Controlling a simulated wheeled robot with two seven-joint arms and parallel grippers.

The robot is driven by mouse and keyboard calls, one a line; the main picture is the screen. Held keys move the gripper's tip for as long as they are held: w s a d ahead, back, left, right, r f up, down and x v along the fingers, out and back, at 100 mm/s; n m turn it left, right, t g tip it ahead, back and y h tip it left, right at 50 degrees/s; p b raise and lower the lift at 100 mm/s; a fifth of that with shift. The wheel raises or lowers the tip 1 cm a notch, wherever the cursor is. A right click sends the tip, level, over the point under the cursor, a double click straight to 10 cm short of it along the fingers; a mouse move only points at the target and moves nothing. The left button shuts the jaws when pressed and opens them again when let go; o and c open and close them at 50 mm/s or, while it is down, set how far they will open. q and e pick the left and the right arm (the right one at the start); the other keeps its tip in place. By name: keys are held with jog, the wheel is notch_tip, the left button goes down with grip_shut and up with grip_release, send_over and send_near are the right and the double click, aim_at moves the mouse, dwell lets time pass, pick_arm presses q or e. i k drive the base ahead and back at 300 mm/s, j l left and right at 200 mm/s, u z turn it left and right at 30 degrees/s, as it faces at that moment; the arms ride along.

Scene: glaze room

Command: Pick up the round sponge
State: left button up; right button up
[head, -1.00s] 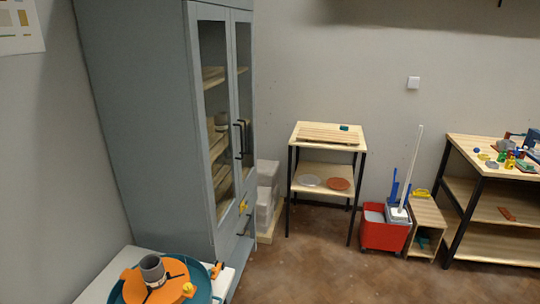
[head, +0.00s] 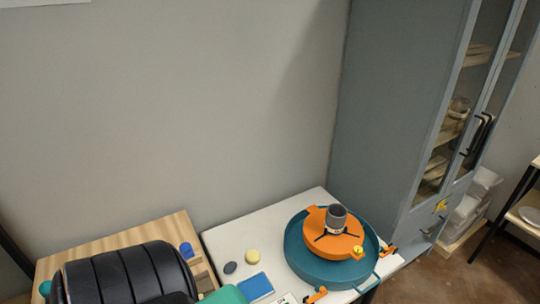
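A small pale yellow round piece (head: 252,256), which looks like the round sponge, lies on the white table (head: 225,236) in the lower middle of the head view. It sits beside a dark grey oval piece (head: 230,268) and behind a blue rectangular block (head: 256,287). Nothing covers it. Neither of my grippers is in view.
A teal round basin (head: 298,262) with an orange wheel head (head: 318,241) and grey cup (head: 336,215) stands right of it. A grey cabinet (head: 395,110) stands right.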

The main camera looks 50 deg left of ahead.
aim_at(252, 256)
jog(key=u, duration=1.85)
